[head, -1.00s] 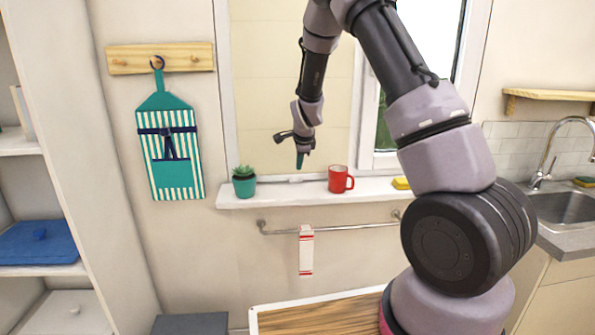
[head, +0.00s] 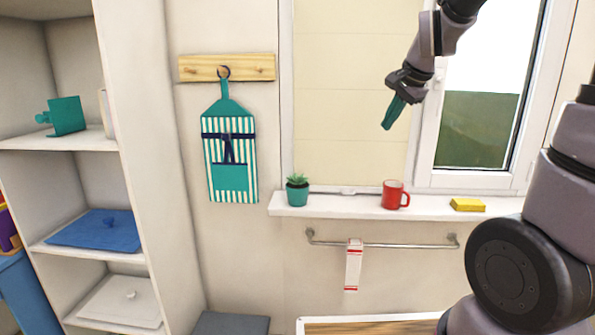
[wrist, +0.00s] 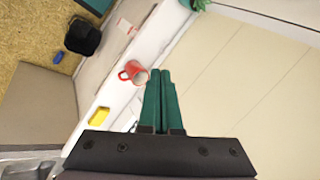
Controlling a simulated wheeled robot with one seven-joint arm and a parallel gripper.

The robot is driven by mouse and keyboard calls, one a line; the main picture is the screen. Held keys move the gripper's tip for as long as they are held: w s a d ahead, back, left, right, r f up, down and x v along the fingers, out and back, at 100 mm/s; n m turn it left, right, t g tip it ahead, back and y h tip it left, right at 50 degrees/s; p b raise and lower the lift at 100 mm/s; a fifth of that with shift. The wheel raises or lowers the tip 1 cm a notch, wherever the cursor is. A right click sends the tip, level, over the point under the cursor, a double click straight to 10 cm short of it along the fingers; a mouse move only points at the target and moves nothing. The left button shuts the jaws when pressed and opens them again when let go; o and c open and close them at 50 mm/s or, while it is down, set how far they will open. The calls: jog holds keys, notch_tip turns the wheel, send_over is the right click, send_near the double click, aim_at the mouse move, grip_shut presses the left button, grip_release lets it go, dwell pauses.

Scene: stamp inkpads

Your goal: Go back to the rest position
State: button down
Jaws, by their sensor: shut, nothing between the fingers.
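My gripper (head: 391,112) is up in front of the window in the head view, above the sill and over the red mug. Its green fingers point down and a little left. In the wrist view the fingers (wrist: 160,75) lie side by side, shut, with nothing between them. My gripper touches nothing that I can see.
The window sill (head: 340,207) holds a potted plant (head: 297,192), a red mug (head: 393,196) and a yellow sponge (head: 467,205). A striped apron (head: 229,150) hangs from a wooden rack. A towel (head: 353,264) hangs on the rail below the sill. Shelves stand at the left.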

jog(key=s+r+n, duration=0.2)
jog(key=s+n, duration=0.1)
jog(key=s, duration=0.6)
jog(key=s+d+r+n+t, duration=0.1)
jog(key=s+r+n, duration=0.2)
jog(key=s, duration=0.7)
jog(key=shift+s+d+n, duration=0.15)
jog(key=shift+s+n, duration=0.1)
jog(key=shift+n, duration=0.55)
jog(key=shift+d+r, duration=0.1)
